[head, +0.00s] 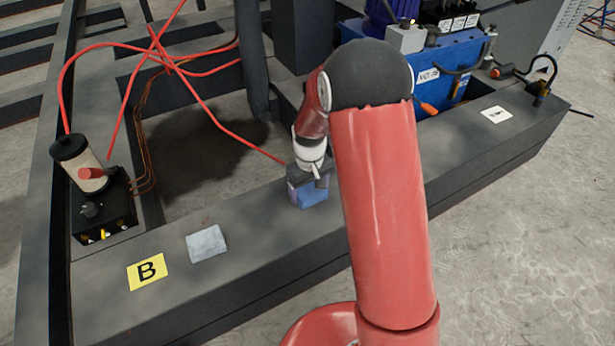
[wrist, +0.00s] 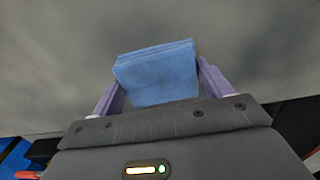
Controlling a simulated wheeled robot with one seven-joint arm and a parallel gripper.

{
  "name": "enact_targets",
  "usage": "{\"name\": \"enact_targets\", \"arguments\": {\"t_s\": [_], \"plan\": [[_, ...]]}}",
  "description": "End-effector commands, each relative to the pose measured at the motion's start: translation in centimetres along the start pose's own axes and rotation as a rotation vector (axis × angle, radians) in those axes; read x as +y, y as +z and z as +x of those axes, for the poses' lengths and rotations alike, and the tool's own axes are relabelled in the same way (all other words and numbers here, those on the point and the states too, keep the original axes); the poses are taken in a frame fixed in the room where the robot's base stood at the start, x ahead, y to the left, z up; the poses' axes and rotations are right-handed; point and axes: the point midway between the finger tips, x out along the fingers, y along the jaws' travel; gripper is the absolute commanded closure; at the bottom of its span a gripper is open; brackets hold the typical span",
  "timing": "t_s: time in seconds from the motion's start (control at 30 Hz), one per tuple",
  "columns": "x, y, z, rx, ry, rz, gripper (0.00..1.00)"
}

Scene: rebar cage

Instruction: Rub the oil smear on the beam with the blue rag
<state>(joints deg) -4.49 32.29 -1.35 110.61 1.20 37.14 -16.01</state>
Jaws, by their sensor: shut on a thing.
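My gripper (wrist: 158,88) is shut on the blue rag (wrist: 157,74), a folded cloth between its two purple fingers in the wrist view. In the head view the blue rag (head: 311,192) is at the top face of the dark grey beam (head: 265,222), right of the grey cloth. I cannot tell whether the rag touches the beam. My gripper (head: 308,183) points down there. No oil smear can be made out; my arm hides part of the beam.
A folded grey cloth (head: 206,243) and a yellow "B" label (head: 147,271) lie on the beam to the left. A cylinder unit (head: 88,170) with red hoses stands at the far left. A blue machine (head: 452,70) stands behind my arm, and a white label (head: 496,115) is at right.

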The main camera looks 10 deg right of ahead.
Motion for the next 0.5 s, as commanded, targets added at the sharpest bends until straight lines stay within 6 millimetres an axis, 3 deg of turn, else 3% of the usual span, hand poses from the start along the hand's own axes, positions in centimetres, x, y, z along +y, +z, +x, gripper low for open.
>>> {"name": "enact_targets", "arguments": {"t_s": [0.1,0.5], "plan": [[0.0,-0.1,-2.6,0.005,0.001,0.0,0.47],[-0.1,-0.3,-6.0,0.0,0.0,0.0,0.47]]}}
